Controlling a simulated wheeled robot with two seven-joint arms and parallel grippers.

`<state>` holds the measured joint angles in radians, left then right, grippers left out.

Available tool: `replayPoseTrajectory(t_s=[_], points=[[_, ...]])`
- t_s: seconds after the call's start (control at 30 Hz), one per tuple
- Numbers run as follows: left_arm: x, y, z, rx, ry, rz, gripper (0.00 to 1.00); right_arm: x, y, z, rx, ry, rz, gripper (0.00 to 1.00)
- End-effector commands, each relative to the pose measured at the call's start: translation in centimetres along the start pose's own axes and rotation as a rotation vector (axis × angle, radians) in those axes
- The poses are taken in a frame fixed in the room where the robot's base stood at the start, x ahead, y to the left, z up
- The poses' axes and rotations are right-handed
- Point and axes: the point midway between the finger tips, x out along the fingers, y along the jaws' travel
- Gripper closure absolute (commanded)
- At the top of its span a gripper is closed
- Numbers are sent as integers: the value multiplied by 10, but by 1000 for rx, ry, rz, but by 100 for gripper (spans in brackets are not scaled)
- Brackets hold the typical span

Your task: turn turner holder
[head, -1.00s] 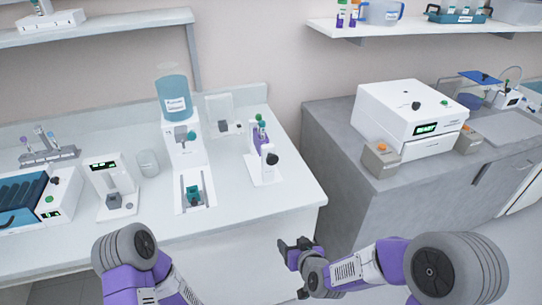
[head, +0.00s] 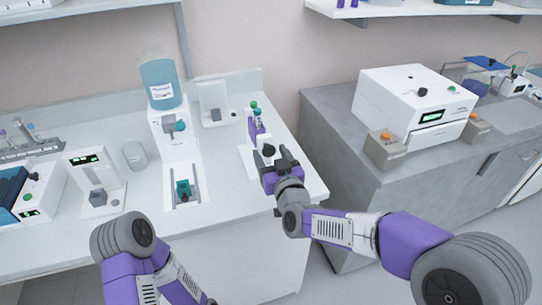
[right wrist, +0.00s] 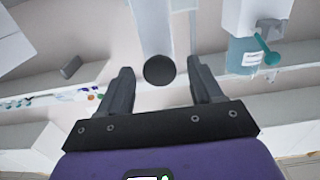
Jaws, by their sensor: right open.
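The turner holder is a white stand with a purple part (head: 256,131) and a green-topped tube, near the right end of the left bench. Its round black knob (head: 269,151) faces the front of the bench. My right gripper (head: 277,160) is open and close in front of the knob. In the right wrist view the black knob (right wrist: 159,70) lies between the two spread fingers, with gaps on both sides, so nothing is gripped. My left arm comes in at the lower left, but its gripper is not in view.
A water dispenser with a blue bottle (head: 166,90) stands left of the turner holder. A small white device with a display (head: 93,177) and a grey cup (head: 134,155) stand further left. A white box machine (head: 416,105) sits on the grey right bench, across a gap.

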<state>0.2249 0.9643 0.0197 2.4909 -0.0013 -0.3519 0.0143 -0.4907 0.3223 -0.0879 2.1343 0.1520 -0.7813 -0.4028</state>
Motion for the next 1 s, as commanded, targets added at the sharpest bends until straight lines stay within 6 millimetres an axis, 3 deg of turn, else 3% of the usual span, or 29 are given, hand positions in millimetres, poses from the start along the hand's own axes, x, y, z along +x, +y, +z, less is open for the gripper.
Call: replayPoseTrajectory(t_s=[0.33, 0.7, 1.0], points=[[0, 0, 0, 0, 0, 0, 57, 4, 0, 0, 0, -1, 0, 35], [0, 0, 0, 0, 0, 0, 57, 4, 0, 0, 0, -1, 0, 90], [2, -1, 0, 0, 0, 0, 57, 4, 0, 0, 20, 0, 0, 90]])
